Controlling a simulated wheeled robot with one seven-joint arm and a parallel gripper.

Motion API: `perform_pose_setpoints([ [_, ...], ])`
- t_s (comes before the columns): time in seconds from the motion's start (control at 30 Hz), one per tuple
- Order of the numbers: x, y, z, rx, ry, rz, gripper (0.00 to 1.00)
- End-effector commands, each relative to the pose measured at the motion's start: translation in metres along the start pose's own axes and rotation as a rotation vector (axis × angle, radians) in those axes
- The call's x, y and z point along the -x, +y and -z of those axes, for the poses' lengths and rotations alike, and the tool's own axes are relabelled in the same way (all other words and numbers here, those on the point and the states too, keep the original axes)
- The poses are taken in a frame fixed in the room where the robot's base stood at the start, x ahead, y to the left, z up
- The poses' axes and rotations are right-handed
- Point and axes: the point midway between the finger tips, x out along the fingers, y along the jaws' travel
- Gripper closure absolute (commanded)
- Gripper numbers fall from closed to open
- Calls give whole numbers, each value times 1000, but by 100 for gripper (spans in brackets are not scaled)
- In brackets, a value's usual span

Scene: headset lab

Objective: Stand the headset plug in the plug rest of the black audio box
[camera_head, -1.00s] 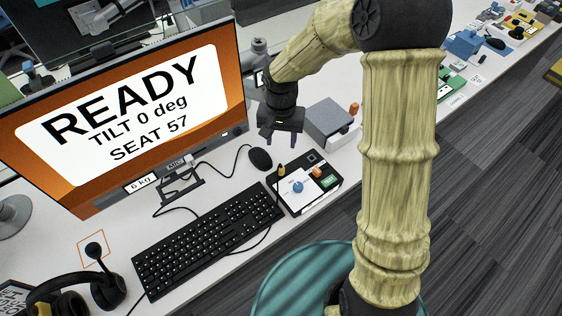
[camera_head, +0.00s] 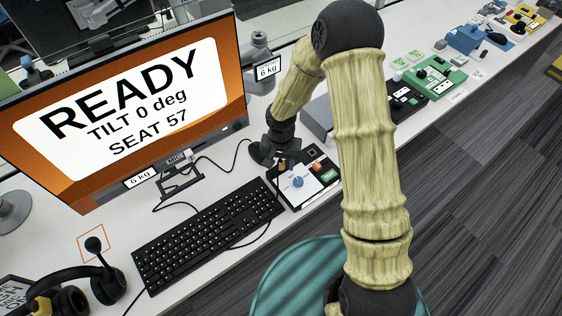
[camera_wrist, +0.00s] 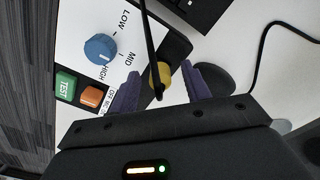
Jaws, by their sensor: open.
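The black audio box (camera_head: 307,193) lies right of the keyboard, with a white panel, blue knob, and orange and green buttons. Its panel (camera_wrist: 88,22) also shows in the wrist view. A small yellow-gold piece, seemingly the headset plug (camera_head: 282,167), is at the box's far left corner. In the wrist view the yellow piece (camera_wrist: 164,72) sits between my fingers, with a black strip, likely its cable, running across it. My gripper (camera_wrist: 163,90) is open around it, with gaps visible. The head view shows my gripper (camera_head: 283,161) low over that corner. The plug rest cannot be made out separately.
The black keyboard (camera_head: 205,240) lies left of the box. A dark mouse (camera_head: 257,153) is close beside my gripper, partly hidden. The monitor (camera_head: 120,110) stands behind. A grey block (camera_head: 318,118) is behind my arm. The headset (camera_head: 75,290) lies at the lower left.

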Motion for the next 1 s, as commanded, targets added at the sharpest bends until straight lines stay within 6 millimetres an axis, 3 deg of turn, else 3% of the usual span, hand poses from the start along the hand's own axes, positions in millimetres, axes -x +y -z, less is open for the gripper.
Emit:
perform_pose_setpoints([
  [0.27, -1, 0, 0, 1, 0, 0, 54],
  [0.5, -1, 0, 0, 1, 0, 0, 100],
  [1.0, 3, 0, 0, 1, 1, 0, 100],
])
